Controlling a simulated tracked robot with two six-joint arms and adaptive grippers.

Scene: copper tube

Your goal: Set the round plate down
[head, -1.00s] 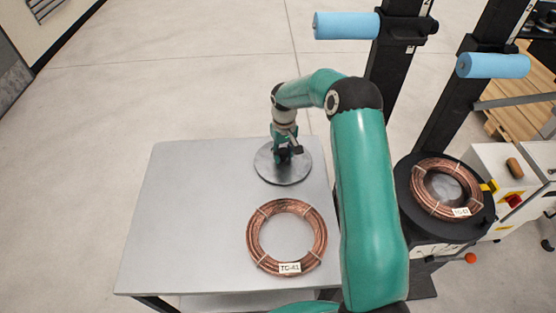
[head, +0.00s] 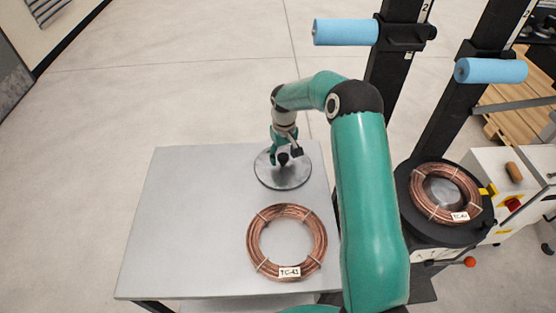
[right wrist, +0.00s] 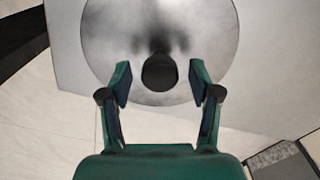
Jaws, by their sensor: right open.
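The round plate (head: 270,180) is a grey metal disc with a dark knob (head: 283,159) at its middle. It lies flat on the far right part of the grey table, beyond the copper coil. In the right wrist view the plate (right wrist: 205,45) fills the top, and its dark knob (right wrist: 159,72) stands between the fingertips with a gap on each side. My right gripper (head: 282,156) is over the plate, and in the right wrist view it (right wrist: 158,82) is open and apart from the knob. My left gripper is not in view.
A copper coil (head: 318,240) tagged TC-41 lies on the table (head: 180,220) nearer me. Another coil (head: 421,197) sits on a round black stand (head: 408,222) at right. Blue rollers (head: 345,32) are on black posts. The table's left half is clear.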

